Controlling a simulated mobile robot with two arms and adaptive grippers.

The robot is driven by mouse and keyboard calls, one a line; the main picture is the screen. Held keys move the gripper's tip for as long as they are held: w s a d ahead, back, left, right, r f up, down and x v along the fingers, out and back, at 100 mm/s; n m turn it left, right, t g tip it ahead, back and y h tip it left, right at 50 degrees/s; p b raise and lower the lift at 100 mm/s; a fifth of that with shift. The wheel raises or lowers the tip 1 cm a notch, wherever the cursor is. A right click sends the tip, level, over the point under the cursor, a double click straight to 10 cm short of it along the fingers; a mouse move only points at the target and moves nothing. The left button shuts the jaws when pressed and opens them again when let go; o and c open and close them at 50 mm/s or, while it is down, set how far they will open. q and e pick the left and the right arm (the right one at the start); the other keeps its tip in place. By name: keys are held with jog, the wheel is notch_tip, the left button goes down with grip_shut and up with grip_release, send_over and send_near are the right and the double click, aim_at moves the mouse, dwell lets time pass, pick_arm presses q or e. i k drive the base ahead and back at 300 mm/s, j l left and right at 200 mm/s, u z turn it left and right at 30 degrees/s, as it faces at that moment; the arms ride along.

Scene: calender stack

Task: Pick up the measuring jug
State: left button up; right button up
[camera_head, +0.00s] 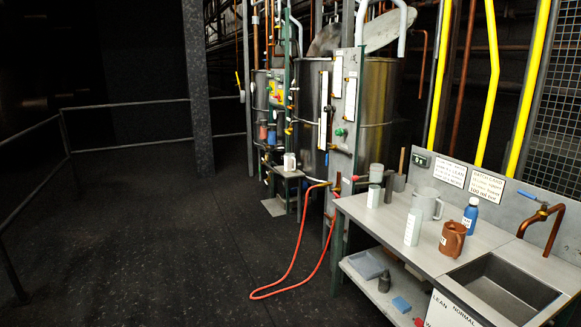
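A pale grey jug with a side handle (427,203) stands upright on the steel bench (387,224) at the right; it looks like the measuring jug, though no markings can be read. A brown jug with a handle (452,238) stands nearer, to its right. A small white container (290,162) sits on a low stand (291,172) by the tanks; its details are too small to tell. Neither of my grippers is in view.
A sink (503,288) with a copper tap (546,222) is at the right. A red hose (292,263) loops across the floor. The floor at left centre is clear, bounded by railings (130,103).

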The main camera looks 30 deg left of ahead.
aim_at(289, 158)
jog(key=i+j+u, duration=0.3)
jog(key=j, duration=0.2)
jog(key=i+j+u, duration=0.35)
jog(key=i, duration=0.15)
jog(key=i+j+u, duration=0.3)
jog(key=i, duration=0.15)
jog(key=i+j+u, duration=0.15)
jog(key=i+u, duration=0.15)
jog(key=i, duration=0.15)
jog(key=i+u, duration=0.3)
jog(key=i, duration=2.75)
jog(key=i+z, duration=0.1)
jog(key=i, duration=0.35)
jog(key=i+j+z, duration=0.1)
jog(key=i, duration=0.4)
jog(key=i+j+z, duration=0.1)
jog(key=i, duration=0.35)
jog(key=i+j+z, duration=0.1)
jog(key=i+j, duration=0.15)
jog(key=i, duration=0.2)
